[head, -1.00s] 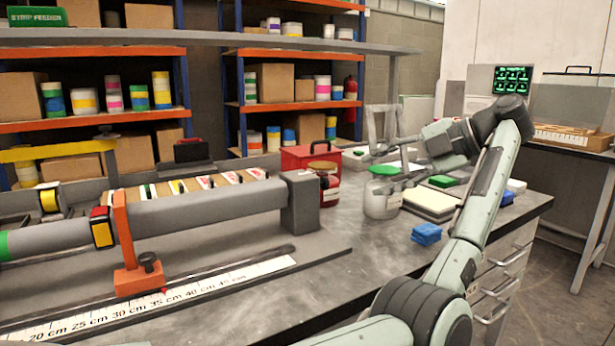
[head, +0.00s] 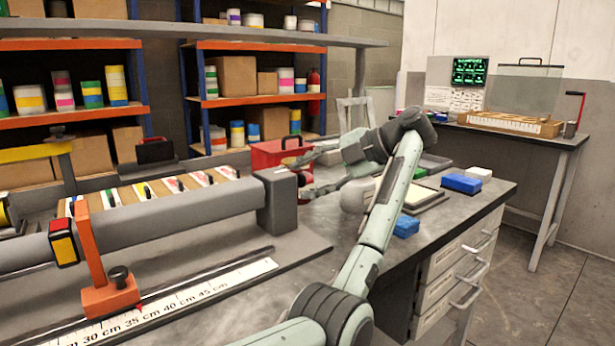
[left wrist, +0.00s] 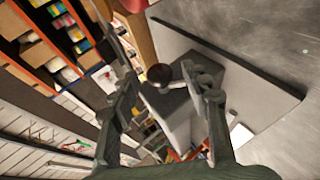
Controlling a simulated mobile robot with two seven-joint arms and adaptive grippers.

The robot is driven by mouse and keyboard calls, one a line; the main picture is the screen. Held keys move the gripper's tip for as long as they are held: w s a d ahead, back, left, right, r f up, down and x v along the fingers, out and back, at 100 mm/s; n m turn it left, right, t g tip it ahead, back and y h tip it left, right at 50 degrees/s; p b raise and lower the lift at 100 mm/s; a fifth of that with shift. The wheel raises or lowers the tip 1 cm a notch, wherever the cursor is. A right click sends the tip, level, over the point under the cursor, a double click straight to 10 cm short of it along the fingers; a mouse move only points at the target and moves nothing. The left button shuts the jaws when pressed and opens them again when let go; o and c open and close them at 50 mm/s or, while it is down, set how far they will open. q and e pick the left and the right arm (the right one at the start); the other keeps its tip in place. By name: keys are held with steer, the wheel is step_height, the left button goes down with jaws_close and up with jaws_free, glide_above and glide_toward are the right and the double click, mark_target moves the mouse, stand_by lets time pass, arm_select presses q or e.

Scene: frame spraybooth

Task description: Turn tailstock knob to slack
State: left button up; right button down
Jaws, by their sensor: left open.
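An orange stand (head: 107,290) straddles the scale at the grey bar's near side. A black knob (head: 118,275) sits on its foot. The grey bar (head: 185,212) runs right to a grey end block (head: 276,203). My left gripper (head: 301,176) is open beside that block's top right, well right of the black knob and not touching it. In the left wrist view, the open fingers (left wrist: 160,82) point toward a grey block (left wrist: 222,90). A dark round knob-like top (left wrist: 160,74) shows between them; I cannot tell which part it is. My right gripper is not in view.
A red toolbox (head: 280,154) stands behind the gripper. A blue block (head: 406,227) and a tray (head: 424,197) lie on the bench at right. A scale (head: 185,300) lies along the front. Shelves (head: 262,102) stand behind the bench.

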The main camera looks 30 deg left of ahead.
arm_select(q)
steer(key=shift+a+f, duration=0.1)
steer(key=shift+c, duration=0.6)
steer(key=c, duration=1)
jaws_close()
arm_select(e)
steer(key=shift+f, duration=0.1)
arm_select(q)
steer(key=n+y+b, duration=0.1)
steer(key=y+b, duration=0.1)
steer(key=y, duration=0.1)
steer(key=f+n+y+b, duration=0.1)
steer(key=y+b, duration=0.2)
steer(key=shift+s+f+t, duration=0.1)
steer(key=shift+f+t, duration=0.05)
steer(key=shift+t, duration=0.25)
steer(key=shift+y, duration=0.3)
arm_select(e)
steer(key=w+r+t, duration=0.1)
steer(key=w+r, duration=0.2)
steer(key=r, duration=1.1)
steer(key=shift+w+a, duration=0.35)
